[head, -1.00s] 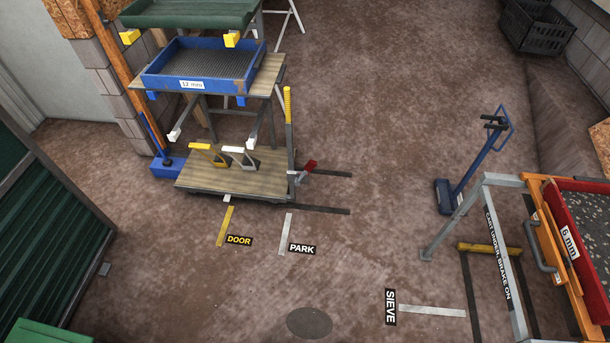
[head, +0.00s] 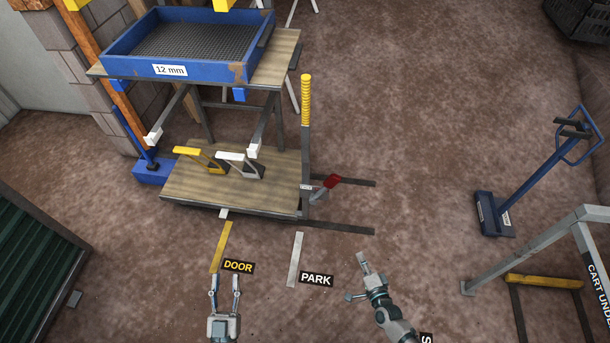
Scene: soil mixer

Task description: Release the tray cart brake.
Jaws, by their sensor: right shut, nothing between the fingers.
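The tray cart has a wooden lower deck (head: 232,190) and an upright post with a yellow grip (head: 306,100). A red-ended lever (head: 331,181), which looks like the brake, sticks out at the post's foot on the cart's right side. My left gripper (head: 226,278) is open and empty, over the floor in front of the cart by the DOOR mark. My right gripper (head: 362,258) is shut and empty, over the floor below and right of the red lever, apart from it.
A blue 12 mm tray (head: 169,70) sits on the rack's upper shelf. Yellow (head: 186,151) and white (head: 238,157) brackets stand on the deck. A blue floor stand (head: 540,170) and grey frame (head: 535,250) are at right. Floor between is clear.

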